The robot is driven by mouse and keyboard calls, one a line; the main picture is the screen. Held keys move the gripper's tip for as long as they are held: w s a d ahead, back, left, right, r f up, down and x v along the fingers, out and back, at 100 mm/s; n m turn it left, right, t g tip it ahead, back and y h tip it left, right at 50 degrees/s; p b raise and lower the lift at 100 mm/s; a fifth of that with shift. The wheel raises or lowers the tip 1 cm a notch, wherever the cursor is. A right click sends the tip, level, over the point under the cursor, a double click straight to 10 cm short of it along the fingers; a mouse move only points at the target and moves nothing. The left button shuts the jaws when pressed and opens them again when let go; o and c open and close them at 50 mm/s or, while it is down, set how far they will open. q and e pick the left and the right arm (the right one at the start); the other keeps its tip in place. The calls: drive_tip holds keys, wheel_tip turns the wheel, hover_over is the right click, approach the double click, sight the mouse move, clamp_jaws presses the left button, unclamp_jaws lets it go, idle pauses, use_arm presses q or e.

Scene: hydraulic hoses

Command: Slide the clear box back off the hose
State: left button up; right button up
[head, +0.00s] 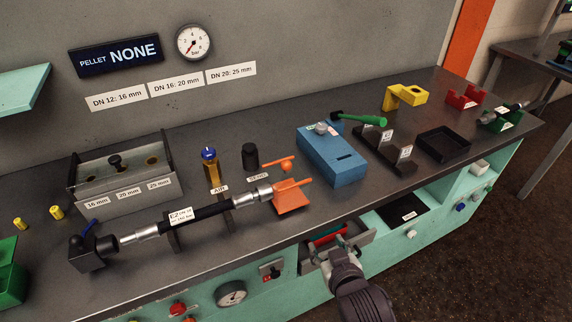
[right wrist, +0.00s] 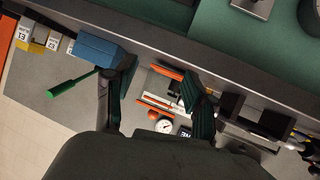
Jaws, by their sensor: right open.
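The hose (head: 210,209) is black with silver end fittings and a label reading E2. It lies along the front of the bench on dark supports, its left end at a black block with a blue lever (head: 91,251). A box with dark end frames and pale, seemingly see-through sides (head: 166,160) stands behind the hose's left part, around or against a block labelled 16, 20 and 25 mm. I cannot make out any clear wall over the hose. My right gripper (head: 335,243) is open and empty at the bench's front edge, right of the hose; its spread fingers show in the right wrist view (right wrist: 158,78).
An orange holder (head: 290,201) stands at the hose's right end. A blue box (head: 333,155), a green-handled tool (head: 363,119) and a black tray (head: 443,144) stand farther right. A gold post (head: 212,172) stands behind the hose.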

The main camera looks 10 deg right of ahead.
sight(287, 169)
drive_tip(key=w+a+r+n+t+y, duration=0.1)
drive_tip(key=w+a+r+t, duration=0.45)
drive_tip(key=r, duration=0.35)
drive_tip(key=w+p, duration=0.1)
drive_tip(key=w, duration=0.6)
drive_tip(key=w+p, duration=0.1)
drive_tip(key=w, duration=0.6)
drive_tip(key=shift+w+d+f, duration=0.1)
drive_tip(key=shift+w+f, duration=0.1)
clamp_jaws()
